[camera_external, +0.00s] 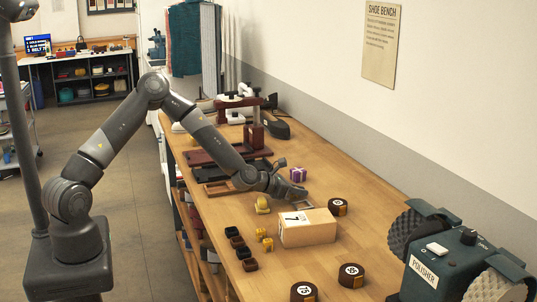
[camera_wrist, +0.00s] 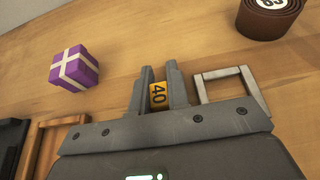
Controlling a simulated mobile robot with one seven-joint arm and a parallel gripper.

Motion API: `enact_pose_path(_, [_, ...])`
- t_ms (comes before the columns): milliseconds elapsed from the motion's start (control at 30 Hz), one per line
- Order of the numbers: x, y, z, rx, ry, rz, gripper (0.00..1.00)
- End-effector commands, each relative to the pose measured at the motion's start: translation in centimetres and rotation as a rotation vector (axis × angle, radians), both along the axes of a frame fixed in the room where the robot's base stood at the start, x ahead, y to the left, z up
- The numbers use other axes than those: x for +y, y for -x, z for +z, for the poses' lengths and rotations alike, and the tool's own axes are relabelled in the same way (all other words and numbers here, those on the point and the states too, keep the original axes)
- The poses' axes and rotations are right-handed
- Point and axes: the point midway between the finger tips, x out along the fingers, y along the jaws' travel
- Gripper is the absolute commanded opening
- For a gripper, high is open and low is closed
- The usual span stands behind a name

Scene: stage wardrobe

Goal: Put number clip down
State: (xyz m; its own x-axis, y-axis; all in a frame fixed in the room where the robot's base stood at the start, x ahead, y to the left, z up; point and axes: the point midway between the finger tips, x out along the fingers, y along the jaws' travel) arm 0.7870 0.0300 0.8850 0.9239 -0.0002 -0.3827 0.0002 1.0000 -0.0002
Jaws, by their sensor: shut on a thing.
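The yellow number clip (camera_wrist: 158,97), marked 40, is between the two fingers of my gripper (camera_wrist: 160,88) in the wrist view. The fingers are shut on it. In the external view my gripper (camera_external: 290,190) is low over the bench, behind the wooden block; the held clip cannot be made out there. I cannot tell whether the clip touches the bench top. Other small yellow pieces (camera_external: 264,240) stand left of the wooden block (camera_external: 310,228), which bears a 7 label.
A purple gift box (camera_wrist: 75,68) and a square grey frame (camera_wrist: 203,88) lie near my gripper. Rolled brown belts (camera_external: 338,207), dark small cups (camera_external: 238,243) and a green polisher (camera_external: 462,265) stand on the wooden bench (camera_external: 215,225). Bare wood shows ahead of my fingers.

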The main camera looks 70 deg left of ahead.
Motion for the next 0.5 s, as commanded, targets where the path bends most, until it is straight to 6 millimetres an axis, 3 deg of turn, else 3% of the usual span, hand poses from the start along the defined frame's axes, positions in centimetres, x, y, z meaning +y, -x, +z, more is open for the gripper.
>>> enact_pose_path(167, [0.0, 0.0, 1.2, -0.003, -0.001, 0.001, 0.0])
enact_pose_path(367, [0.0, 0.0, 4.5, -0.004, -0.002, 0.0, 0.0])
enact_pose_path(500, [-3.3, 1.7, 6.2, -0.002, -0.002, -0.005, 0.0])
